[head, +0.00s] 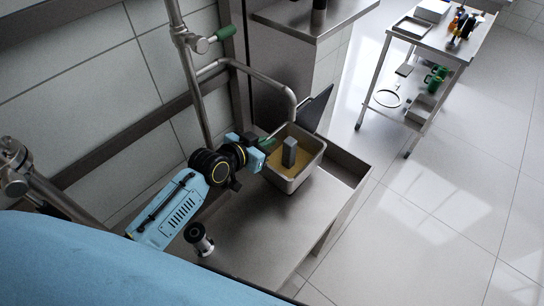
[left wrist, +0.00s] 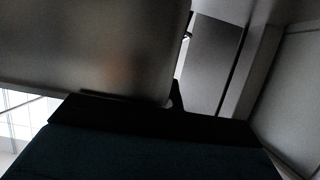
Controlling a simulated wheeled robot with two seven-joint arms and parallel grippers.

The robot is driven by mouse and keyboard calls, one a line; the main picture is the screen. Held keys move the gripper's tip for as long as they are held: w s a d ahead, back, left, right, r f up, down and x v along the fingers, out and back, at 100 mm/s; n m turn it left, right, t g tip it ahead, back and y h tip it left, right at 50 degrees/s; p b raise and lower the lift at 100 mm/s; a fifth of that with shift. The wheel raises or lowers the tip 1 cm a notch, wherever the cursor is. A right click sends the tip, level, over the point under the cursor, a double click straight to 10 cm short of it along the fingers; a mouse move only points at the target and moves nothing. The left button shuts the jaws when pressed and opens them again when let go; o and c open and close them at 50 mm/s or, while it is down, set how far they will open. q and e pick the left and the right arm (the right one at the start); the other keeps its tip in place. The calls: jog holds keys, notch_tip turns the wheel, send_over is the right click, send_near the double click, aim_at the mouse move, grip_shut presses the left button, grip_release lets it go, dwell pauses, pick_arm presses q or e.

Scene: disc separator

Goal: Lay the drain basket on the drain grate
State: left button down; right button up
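A grey rectangular container (head: 318,160) with a yellowish inside stands on the steel surface, at the centre of the head view. It may be the drain basket, but I cannot be sure. A grey upright block (head: 289,152) stands inside it. My left gripper (head: 262,146) is at the container's left rim, beside a green piece (head: 266,142). Its fingers are too small and dark to show whether they are open or hold anything. I cannot pick out the drain grate. My right gripper is out of view.
The steel worktop (head: 265,225) is mostly bare; a black and silver cylinder (head: 199,240) stands at its left. A bent steel pipe (head: 275,78) and a dark panel (head: 314,108) rise behind the container. A cart (head: 426,108) with bottles stands at the upper right.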

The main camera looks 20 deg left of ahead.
aim_at(273, 151)
pick_arm(q)
jog(key=shift+f, duration=0.7)
jog(key=shift+w+f+b, duration=0.1)
jog(key=shift+f+b, duration=0.45)
jog(key=shift+f, duration=1.15)
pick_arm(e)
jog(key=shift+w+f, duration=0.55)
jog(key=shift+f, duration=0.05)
pick_arm(q)
jog(key=shift+f, duration=0.1)
jog(key=c, duration=2.1)
grip_release()
jog(key=shift+f, duration=0.15)
jog(key=o, duration=0.5)
jog(key=shift+c, duration=0.2)
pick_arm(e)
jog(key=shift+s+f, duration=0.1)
